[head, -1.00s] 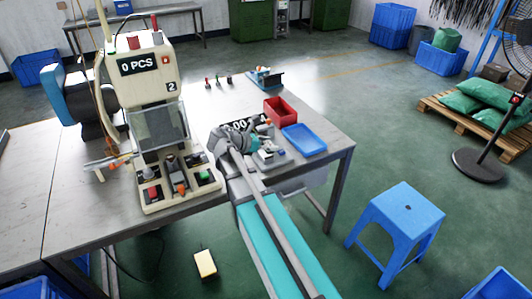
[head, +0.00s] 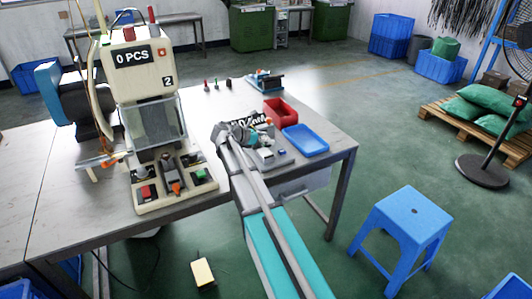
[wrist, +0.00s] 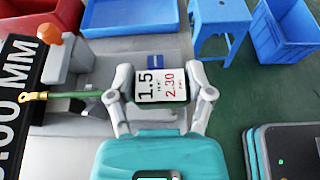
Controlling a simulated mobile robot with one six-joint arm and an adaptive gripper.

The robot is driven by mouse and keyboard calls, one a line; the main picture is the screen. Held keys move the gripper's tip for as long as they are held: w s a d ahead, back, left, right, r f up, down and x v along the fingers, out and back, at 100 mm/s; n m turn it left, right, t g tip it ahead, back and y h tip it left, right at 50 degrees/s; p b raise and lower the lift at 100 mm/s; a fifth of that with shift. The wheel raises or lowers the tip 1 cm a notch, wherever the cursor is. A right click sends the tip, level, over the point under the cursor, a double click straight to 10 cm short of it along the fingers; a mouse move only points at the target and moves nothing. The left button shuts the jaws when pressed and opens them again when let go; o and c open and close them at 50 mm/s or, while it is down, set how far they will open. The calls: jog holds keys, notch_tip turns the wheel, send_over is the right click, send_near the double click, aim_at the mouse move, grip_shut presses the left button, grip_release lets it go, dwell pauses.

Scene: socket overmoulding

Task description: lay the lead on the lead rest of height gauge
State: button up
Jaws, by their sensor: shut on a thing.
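The lead (wrist: 75,95) is a green wire with a brass ring terminal at its left end in the wrist view. It carries a white tag (wrist: 160,86) reading 1.5 and 2.30. My gripper (wrist: 162,84) is shut with the tag between its fingers, and the wire sticks out to the left. The height gauge (wrist: 62,62) is a grey body with an orange knob and a black millimetre display (wrist: 18,85). The ring terminal overlaps the display in this view. I cannot tell whether the lead touches the lead rest. In the head view my gripper (head: 226,134) is over the gauge, partly hiding it.
A red bin (head: 281,111) and a blue tray (head: 305,139) stand beside the gauge on the table. The press (head: 150,110) stands to the left. A blue stool (head: 405,225) is on the floor at the right.

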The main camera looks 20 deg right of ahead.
aim_at(266, 153)
jog(key=shift+w+d+f+b, duration=0.2)
jog(key=shift+w+f+b, duration=0.15)
jog(key=shift+w+f, duration=0.3)
jog(key=shift+s+f, duration=0.1)
jog(key=shift+w+d+f+b, duration=0.15)
jog(key=shift+w+f+b, duration=0.2)
jog(key=shift+f+b, duration=1.6)
jog(key=shift+b, duration=0.1)
jog(key=shift+f, duration=0.1)
jog(key=o, duration=1.1)
jog(key=shift+r, duration=0.2)
